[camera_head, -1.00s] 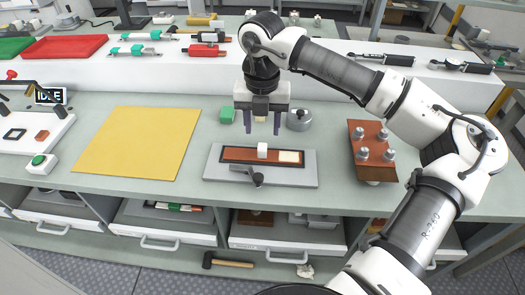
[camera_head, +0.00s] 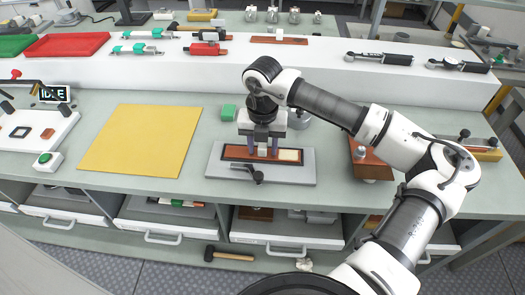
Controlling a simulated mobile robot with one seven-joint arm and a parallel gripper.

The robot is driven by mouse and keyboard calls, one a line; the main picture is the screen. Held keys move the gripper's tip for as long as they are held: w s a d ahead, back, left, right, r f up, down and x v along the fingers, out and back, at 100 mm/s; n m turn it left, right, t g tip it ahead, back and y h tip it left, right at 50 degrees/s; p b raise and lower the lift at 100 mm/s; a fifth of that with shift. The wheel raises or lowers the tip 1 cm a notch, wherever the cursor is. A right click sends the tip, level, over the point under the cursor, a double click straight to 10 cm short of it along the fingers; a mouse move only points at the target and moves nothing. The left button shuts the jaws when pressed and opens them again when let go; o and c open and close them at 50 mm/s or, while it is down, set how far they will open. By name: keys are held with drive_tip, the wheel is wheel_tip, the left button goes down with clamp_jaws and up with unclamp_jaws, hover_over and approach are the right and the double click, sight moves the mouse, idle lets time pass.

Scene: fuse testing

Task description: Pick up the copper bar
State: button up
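A reddish-brown, copper-coloured bar (camera_head: 235,152) lies in a grey fixture (camera_head: 222,171) on the bench, with a cream pad (camera_head: 289,155) at its right end. A small white block (camera_head: 262,151) stands on the middle of the bar. My gripper (camera_head: 262,154) points down over the bar, its two fingers apart on either side of the block. Whether the fingertips touch the bar is too small to tell. A second brown bar (camera_head: 293,41) with a small pale block lies on the white shelf behind.
A black lever (camera_head: 255,175) sits at the fixture's front. A grey round weight (camera_head: 300,120) is partly hidden behind my gripper. A brown plate with metal posts (camera_head: 371,165) is partly under my arm.

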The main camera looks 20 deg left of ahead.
clamp_jaws()
drive_tip(key=shift+r, duration=0.15)
